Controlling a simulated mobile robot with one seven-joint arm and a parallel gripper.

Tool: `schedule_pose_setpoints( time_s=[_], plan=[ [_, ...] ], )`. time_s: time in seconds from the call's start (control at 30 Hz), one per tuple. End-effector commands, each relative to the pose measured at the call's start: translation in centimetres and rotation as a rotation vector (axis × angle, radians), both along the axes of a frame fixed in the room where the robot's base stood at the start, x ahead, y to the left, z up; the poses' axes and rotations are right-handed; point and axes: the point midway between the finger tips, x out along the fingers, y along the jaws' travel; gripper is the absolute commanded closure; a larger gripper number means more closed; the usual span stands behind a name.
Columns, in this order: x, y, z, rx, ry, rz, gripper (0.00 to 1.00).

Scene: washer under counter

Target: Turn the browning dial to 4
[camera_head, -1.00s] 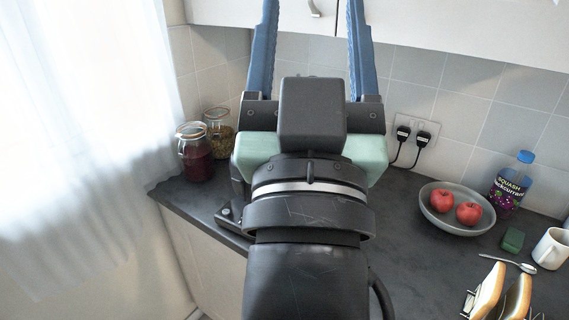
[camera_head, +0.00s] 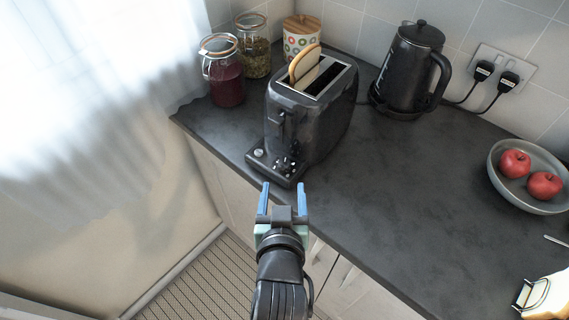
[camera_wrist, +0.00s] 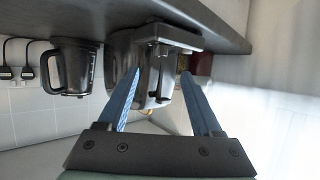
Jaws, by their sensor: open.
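A black toaster (camera_head: 322,125) stands on the dark counter, with a slice of bread (camera_head: 303,65) sticking up from one slot. Its front base carries small controls (camera_head: 286,165) with white marks and a pale round knob (camera_head: 258,153); I cannot read the dial's setting or tell which control is the browning dial. My gripper (camera_head: 283,188) is open and empty, its blue fingers just in front of the toaster's front, apart from it. In the wrist view, which looks upside down, the toaster (camera_wrist: 160,65) shows between and beyond the open fingers (camera_wrist: 161,73).
A black kettle (camera_head: 408,70) stands right of the toaster. Jars (camera_head: 222,75) and a lidded canister (camera_head: 300,38) stand behind and left. A bowl of red apples (camera_head: 520,185) is at the right. The middle of the counter (camera_head: 400,190) is clear. A curtain hangs left.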

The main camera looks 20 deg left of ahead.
Motion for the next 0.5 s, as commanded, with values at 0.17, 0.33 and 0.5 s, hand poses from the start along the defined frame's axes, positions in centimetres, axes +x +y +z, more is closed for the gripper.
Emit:
schedule_pose_setpoints(
  time_s=[0.17,0.33,0.5],
  plan=[
    [3.1,1.1,-1.1,0.001,-0.002,0.0,0.33],
    [5.5,2.0,-2.3,0.002,-0.001,0.001,0.33],
    [7.2,2.6,-3.1,0.002,-0.002,0.0,0.33]
  ],
)
